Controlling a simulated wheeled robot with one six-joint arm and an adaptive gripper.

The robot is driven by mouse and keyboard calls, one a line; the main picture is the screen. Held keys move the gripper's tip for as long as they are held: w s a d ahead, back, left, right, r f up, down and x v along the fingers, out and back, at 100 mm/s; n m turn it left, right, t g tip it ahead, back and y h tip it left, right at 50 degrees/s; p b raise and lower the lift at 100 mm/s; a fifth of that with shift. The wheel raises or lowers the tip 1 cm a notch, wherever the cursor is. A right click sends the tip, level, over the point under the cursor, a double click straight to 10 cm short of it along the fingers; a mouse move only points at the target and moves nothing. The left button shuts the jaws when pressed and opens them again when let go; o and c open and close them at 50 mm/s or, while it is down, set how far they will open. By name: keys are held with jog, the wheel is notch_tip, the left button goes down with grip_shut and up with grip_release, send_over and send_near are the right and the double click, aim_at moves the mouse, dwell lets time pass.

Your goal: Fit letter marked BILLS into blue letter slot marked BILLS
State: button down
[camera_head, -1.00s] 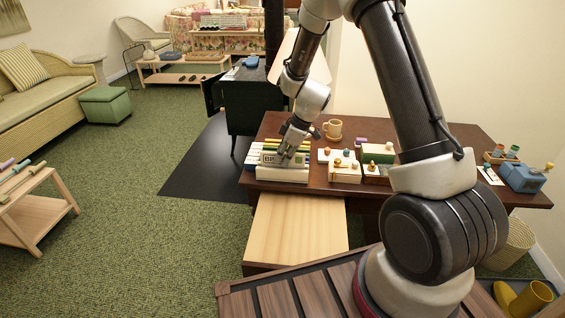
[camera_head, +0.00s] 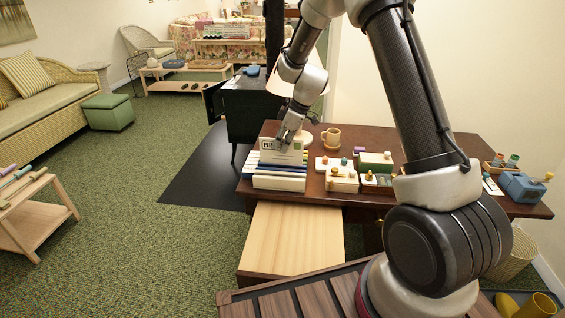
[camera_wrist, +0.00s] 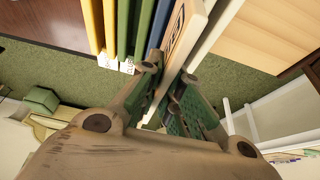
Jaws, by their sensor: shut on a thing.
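A cream letter (camera_head: 283,156) with a dark printed label stands upright in my gripper (camera_head: 289,137). The first label letters read "BI"; my fingers hide the rest. My gripper is shut on its upper edge. The letter is at the slotted rack (camera_head: 279,183), whose front is white. Blue strips show just below the letter; I cannot tell whether its lower edge is inside a slot. In the wrist view, the letter (camera_wrist: 180,42) is between my fingers (camera_wrist: 166,88), with a blue divider (camera_wrist: 160,24) beside it and green and yellow dividers (camera_wrist: 104,28) farther left.
The rack stands at the left end of a dark desk (camera_head: 325,205). A mug (camera_head: 331,136) stands behind, and small boxes (camera_head: 342,178) with knobs stand to the right. A pale wooden surface (camera_head: 293,238) lies in front of the desk.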

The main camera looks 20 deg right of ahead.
aim_at(279, 163)
jog(key=shift+f, duration=2.85)
jog(key=c, duration=1.6)
grip_release()
jog(key=shift+f, duration=0.1)
jog(key=v, duration=1.2)
jog(key=shift+d+r, duration=0.1)
jog(key=shift+r, duration=0.2)
jog(key=s+d+r+m+t+h, duration=0.1)
jog(key=s+d+r+m, duration=0.2)
jog(key=s+r, duration=0.55)
jog(key=s+d+r+m+h, duration=0.1)
jog(key=s+d+r+m, duration=0.15)
jog(key=s+r, duration=0.55)
jog(key=s+d+m, duration=0.1)
jog(key=s+m, duration=0.1)
jog(key=s, duration=0.4)
jog(key=s+d+m+t+h, duration=0.1)
jog(key=s+d+m, duration=0.1)
jog(key=s, duration=0.4)
jog(key=s+d+r+m+h, duration=0.1)
jog(key=s+d+m, duration=0.1)
jog(key=s+m, duration=0.2)
jog(key=shift+s, duration=1.4)
